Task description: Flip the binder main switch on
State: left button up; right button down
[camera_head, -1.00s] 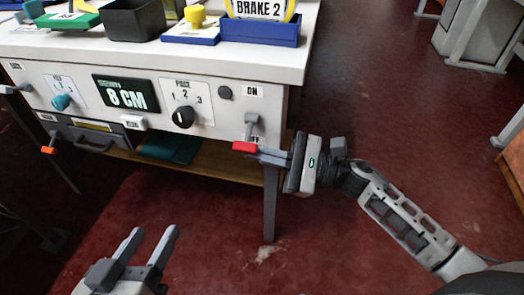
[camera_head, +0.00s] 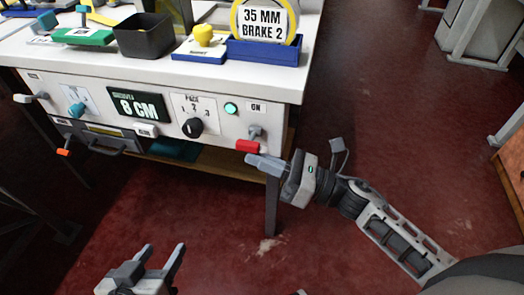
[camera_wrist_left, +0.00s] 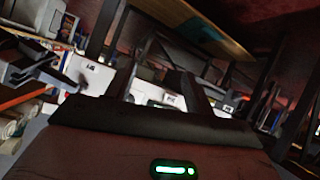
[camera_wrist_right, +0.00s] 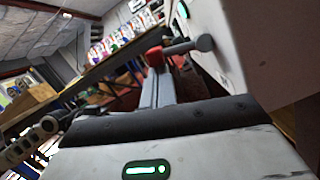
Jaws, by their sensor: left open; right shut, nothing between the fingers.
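The main switch is a grey lever with a red grip (camera_head: 247,146) at the right end of the bench's front panel, below an "ON" label (camera_head: 256,106). The lever sticks out from the panel, and a round lamp (camera_head: 231,108) beside the label glows green. My right gripper (camera_head: 252,159) is shut and empty, its fingertips just under the red grip; I cannot tell whether they touch. The right wrist view shows the red grip (camera_wrist_right: 155,57) just beyond the shut fingers (camera_wrist_right: 158,90). My left gripper (camera_head: 160,249) is open and empty, low in front of the bench.
The panel (camera_head: 75,88) also holds a black dial (camera_head: 192,127), a teal knob (camera_head: 76,109), an "8 CM" display (camera_head: 139,104) and an orange-tipped lever (camera_head: 64,152). A black bin (camera_head: 146,38) and blue holder (camera_head: 265,52) stand on the bench.

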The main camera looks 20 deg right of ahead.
pick_arm(q)
jog(key=a+f+g+y+p, duration=0.1)
jog(key=p, duration=0.2)
jog(key=shift+s+g, duration=0.3)
jog(key=shift+s, duration=0.05)
pick_arm(e)
jog(key=m, duration=0.2)
jog(key=r+m+t+h, duration=0.1)
jog(key=m, duration=0.1)
jog(key=shift+r, duration=0.3)
pick_arm(q)
jog(key=shift+a, duration=0.1)
jog(key=b, duration=0.1)
jog(key=d+t+h+b, duration=0.1)
jog(key=b, duration=0.1)
jog(key=shift+w+d+r, duration=0.15)
jog(key=shift+d+r, duration=0.05)
jog(key=shift+r, duration=0.15)
pick_arm(e)
jog(key=s+d+f, duration=0.5)
jog(key=s+d, duration=0.1)
jog(key=s, duration=0.2)
jog(key=shift+f, duration=0.3)
